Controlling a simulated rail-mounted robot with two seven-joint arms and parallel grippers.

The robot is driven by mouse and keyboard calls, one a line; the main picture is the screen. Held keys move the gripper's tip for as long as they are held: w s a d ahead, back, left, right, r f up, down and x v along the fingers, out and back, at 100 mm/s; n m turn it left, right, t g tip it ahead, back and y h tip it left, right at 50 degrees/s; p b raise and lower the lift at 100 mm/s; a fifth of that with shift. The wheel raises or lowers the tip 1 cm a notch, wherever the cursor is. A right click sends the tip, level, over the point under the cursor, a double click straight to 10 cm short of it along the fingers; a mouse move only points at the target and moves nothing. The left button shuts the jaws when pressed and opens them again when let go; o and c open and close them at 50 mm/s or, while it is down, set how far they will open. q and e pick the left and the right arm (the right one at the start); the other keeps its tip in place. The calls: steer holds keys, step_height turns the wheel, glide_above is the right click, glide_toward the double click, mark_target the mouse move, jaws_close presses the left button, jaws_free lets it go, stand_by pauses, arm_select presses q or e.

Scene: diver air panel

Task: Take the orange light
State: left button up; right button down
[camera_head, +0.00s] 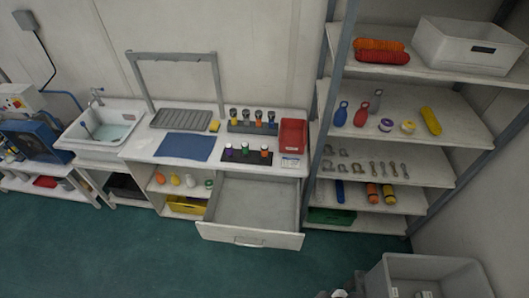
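On the white bench, a dark front rack (247,157) holds several small upright items with coloured bands: purple, green and orange. The orange-banded one (264,150) stands at the rack's right end. A second rack (252,127) behind it holds several dark-headed, torch-like items; one with an orange body (258,122) stands among them. Which of these is the orange light I cannot tell for certain at this size. Neither of my grippers can be made out. A small dark-grey shape shows at the bottom edge, too cut off to identify.
The drawer (250,234) under the bench is pulled open and looks empty. A red bin (293,135) stands right of the racks, a blue mat (185,147) left. The shelf unit (400,110) stands at right. A grey crate (428,272) is at lower right. Green floor lies clear in front.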

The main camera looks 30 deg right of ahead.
steer(key=c, duration=1.8)
jaws_free()
steer(key=o, duration=1.2)
steer(key=shift+a, duration=0.15)
steer(key=shift+o, duration=0.5)
steer(key=shift+w+d, duration=0.1)
steer(key=shift+d, duration=0.1)
